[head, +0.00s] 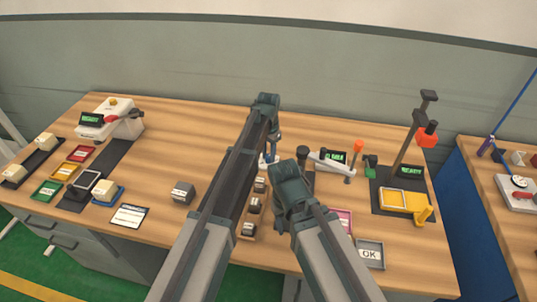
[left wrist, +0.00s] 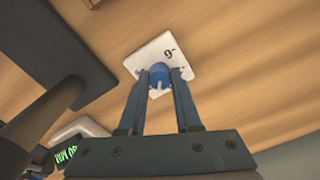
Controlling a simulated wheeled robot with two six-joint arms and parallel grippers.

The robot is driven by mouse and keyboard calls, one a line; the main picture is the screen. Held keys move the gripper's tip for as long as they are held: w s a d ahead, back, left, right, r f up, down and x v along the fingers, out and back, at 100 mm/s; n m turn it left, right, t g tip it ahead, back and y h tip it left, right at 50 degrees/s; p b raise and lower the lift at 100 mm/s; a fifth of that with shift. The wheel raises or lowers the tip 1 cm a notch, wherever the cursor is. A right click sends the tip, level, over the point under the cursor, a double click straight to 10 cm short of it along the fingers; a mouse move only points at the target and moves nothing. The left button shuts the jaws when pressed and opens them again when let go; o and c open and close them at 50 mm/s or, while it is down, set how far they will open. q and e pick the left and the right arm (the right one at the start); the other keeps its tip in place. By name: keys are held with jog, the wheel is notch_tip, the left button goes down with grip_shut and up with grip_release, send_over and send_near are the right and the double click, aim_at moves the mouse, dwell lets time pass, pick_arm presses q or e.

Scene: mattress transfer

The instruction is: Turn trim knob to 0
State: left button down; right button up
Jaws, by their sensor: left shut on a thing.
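The trim knob (left wrist: 158,72) is blue and sits on a white dial plate (left wrist: 172,48) in the left wrist view. A dark mark that reads like a 9 or an upside-down 6 shows on the plate beside the knob. My left gripper (left wrist: 159,76) is shut on the knob, with a blue finger on each side. In the head view my left gripper (head: 269,158) reaches down to the bench, and my arms largely hide the knob and plate. The knob's pointer setting cannot be read. My right gripper is hidden behind its own arm.
Dark small blocks (head: 253,207) lie nearer on the wooden bench (head: 190,140). A yellow-tray stand (head: 404,200) is at right, a white machine (head: 118,120) at left.

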pick_arm(q)
jog(key=n, duration=0.3)
jog(key=shift+n, duration=2.2)
jog(key=c, duration=0.6)
grip_release()
jog(key=shift+r, duration=0.1)
pick_arm(e)
jog(key=shift+r, duration=0.1)
pick_arm(q)
notch_tip(320, 180, up, 14)
jog(key=p, duration=1.3)
jog(key=shift+f+p, duration=0.2)
jog(key=shift+p, duration=0.2)
pick_arm(e)
notch_tip(320, 180, up, 14)
jog(key=shift+f, duration=0.2)
